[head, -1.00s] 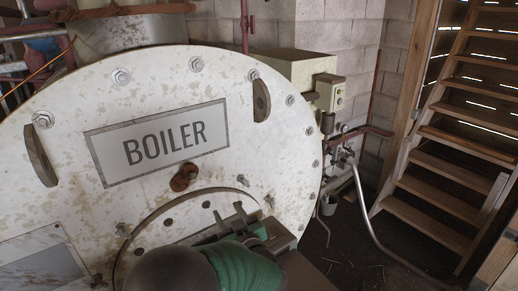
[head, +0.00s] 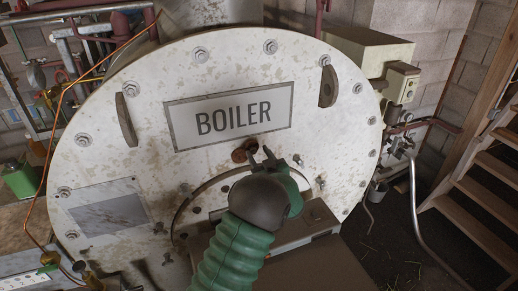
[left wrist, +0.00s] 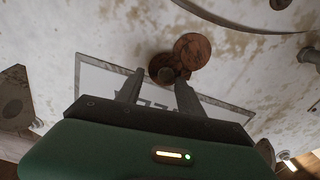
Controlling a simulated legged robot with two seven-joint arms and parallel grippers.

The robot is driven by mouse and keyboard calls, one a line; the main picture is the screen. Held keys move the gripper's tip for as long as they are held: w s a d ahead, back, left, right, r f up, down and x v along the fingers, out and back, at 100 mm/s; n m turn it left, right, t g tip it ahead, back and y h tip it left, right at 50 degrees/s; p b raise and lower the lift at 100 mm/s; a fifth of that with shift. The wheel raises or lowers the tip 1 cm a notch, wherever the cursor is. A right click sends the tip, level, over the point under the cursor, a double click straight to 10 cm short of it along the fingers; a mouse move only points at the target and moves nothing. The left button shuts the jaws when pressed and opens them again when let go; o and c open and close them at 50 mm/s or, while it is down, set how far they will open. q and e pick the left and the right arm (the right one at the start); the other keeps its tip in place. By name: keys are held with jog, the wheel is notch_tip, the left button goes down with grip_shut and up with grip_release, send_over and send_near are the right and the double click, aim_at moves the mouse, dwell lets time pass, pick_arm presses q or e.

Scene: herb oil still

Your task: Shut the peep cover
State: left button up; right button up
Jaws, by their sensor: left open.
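The peep cover appears to be the small rusty round piece (head: 244,150) on the white boiler front, just below the BOILER plate. In the left wrist view a rusty disc (left wrist: 193,50) overlaps a smaller, darker rusty round part (left wrist: 163,66); I cannot tell which is the hole or pivot. My left gripper (head: 261,157) is open, with its fingertips just below and right of the rusty piece in the head view. In the left wrist view its fingers (left wrist: 159,82) are spread and empty in front of the rusty parts. My right gripper is not in view.
The BOILER plate (head: 230,117) is above the rusty piece. Bolts and two lugs (head: 328,87) stick out from the boiler front. A round hatch with a dark ledge (head: 312,222) lies below my left gripper. Pipes stand at the left, wooden stairs (head: 492,205) at the right.

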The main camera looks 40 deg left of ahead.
pick_arm(q)
jog(key=shift+s+a, duration=0.15)
jog(key=shift+a, duration=0.55)
jog(key=shift+a+f, duration=0.3)
jog(key=shift+a, duration=0.2)
jog(key=shift+c, duration=1.4)
jog(key=shift+w+d, duration=0.3)
jog(key=shift+d, duration=0.1)
grip_shut()
jog(key=shift+a, duration=0.1)
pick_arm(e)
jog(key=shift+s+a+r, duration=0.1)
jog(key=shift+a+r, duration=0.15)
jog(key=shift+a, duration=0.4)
pick_arm(q)
jog(key=shift+s, duration=0.1)
